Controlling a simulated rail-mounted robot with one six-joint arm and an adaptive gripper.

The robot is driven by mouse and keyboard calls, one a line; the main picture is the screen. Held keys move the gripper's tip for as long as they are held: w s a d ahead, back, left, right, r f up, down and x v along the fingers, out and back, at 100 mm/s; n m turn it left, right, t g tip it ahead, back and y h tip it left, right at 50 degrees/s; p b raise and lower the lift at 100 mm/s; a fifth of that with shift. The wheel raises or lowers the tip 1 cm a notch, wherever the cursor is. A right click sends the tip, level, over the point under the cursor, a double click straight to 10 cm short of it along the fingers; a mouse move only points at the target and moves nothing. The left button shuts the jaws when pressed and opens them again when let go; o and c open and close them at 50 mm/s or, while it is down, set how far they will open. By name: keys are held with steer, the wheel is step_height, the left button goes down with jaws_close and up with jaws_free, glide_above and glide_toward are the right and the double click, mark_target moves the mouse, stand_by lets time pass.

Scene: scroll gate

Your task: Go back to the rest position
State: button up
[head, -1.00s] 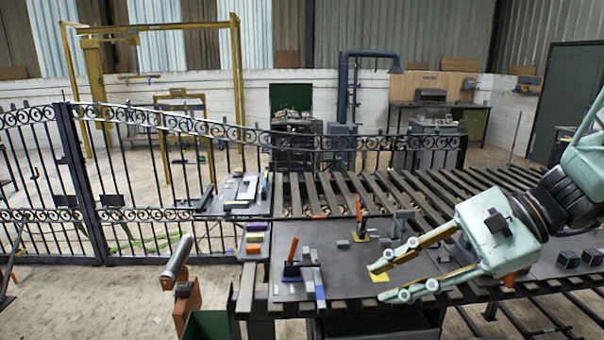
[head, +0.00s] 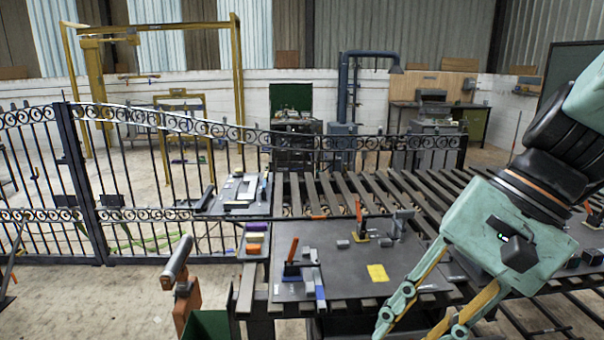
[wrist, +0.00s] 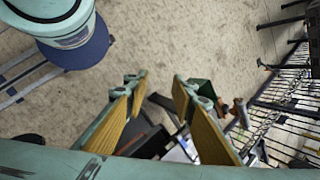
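My gripper (head: 418,334) is at the lower right of the head view, in front of the near edge of the work table. Its fingers point down and run towards the bottom edge of the picture. In the wrist view the two yellow-padded fingers (wrist: 160,80) stand apart with nothing between them, so the gripper is open and empty. Floor shows past the fingertips.
The slatted table (head: 350,285) carries a yellow square (head: 377,272), a red-handled clamp (head: 292,250) and small grey blocks. A scrollwork gate (head: 100,190) stands at left. An orange post (head: 188,305) stands front left. Open floor (head: 80,300) lies at lower left.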

steer(key=s+d+r+n+t+h, duration=0.4)
steer(key=s+d+n+h, duration=0.1)
steer(key=s, duration=0.3)
steer(key=shift+d+r+n+h, duration=0.3)
steer(key=shift+d+r+n, duration=0.05)
steer(key=shift+d+n, duration=0.5)
steer(key=shift+d, duration=0.2)
stand_by(0.5)
